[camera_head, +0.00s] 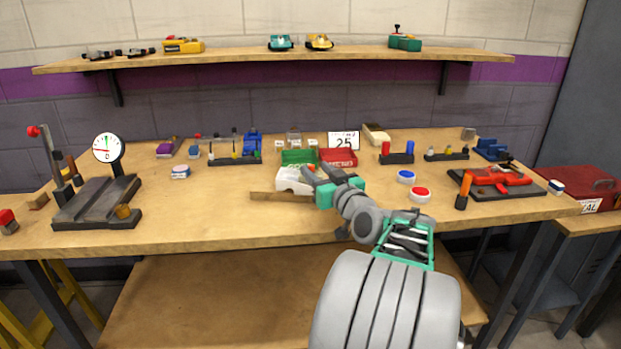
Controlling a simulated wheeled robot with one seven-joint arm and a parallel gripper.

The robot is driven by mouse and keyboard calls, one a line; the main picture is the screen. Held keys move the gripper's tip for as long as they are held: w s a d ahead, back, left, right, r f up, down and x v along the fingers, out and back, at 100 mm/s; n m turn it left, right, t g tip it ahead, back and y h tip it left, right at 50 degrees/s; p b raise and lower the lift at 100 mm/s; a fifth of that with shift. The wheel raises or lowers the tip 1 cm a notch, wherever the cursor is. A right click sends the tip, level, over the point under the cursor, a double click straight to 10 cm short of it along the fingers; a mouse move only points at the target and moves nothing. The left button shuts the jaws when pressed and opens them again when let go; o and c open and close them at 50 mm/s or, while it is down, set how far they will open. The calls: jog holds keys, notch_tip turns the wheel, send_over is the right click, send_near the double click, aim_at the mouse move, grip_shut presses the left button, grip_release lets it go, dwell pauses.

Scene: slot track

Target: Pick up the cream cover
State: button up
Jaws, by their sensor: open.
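A cream-coloured piece (378,134) lies at the back of the bench, right of the number card; at this size I cannot tell whether it is the cover. A white, box-like piece (290,180) sits nearer the front, just left of my gripper, partly hidden by it. My gripper (321,171) is open, with its dark fingers pointing away over the bench, close to the white piece and in front of the green and red trays. I see nothing held between the fingers. Whether a finger touches the white piece is unclear.
A green tray (298,157) and a red tray (338,157) stand just beyond my gripper. A wooden strip (280,197) lies at the front. Red and blue round tins (420,194) are to the right, a dial gauge (108,148) far left.

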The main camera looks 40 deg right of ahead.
aim_at(313, 168)
jog(key=x, duration=0.3)
jog(key=shift+w+f, duration=0.1)
jog(key=shift+w, duration=0.15)
jog(key=shift+s, duration=0.1)
grip_shut()
